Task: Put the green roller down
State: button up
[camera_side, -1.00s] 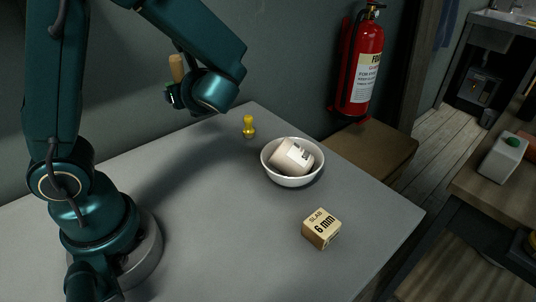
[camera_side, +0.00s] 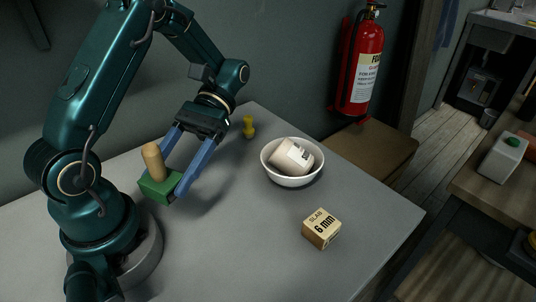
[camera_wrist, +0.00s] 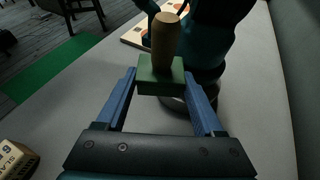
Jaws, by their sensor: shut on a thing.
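The green roller (camera_side: 158,188) is a green block with a tan wooden handle standing up from it. It also shows in the wrist view (camera_wrist: 160,80), held between the two blue fingers. My gripper (camera_side: 170,178) is shut on the green block, with the handle upright. The roller is over the left part of the grey table (camera_side: 225,240), close to my arm's base. I cannot tell for sure how far its underside is above the tabletop.
A white bowl (camera_side: 285,182) with a labelled cream jar (camera_side: 293,157) lying tilted in it stands right of centre. A yellow peg-shaped thing (camera_side: 248,127) stands at the back. A "SLAB 6 mm" block (camera_side: 321,229) sits at front right. The front middle of the table is clear.

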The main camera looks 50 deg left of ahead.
jog(key=w+d+r+n+t+h, duration=0.2)
jog(key=w+d+n+t+h, duration=0.1)
jog(key=n+h, duration=0.1)
jog(key=n+t+h, duration=0.3)
jog(key=n+t, duration=0.1)
jog(key=n, duration=0.1)
send_over(265, 265)
notch_tip(265, 265, down, 9)
jog(key=shift+r, duration=0.1)
jog(key=shift+f, duration=2.05)
jog(key=shift+f, duration=0.1)
jog(key=shift+f, duration=0.55)
grip_shut()
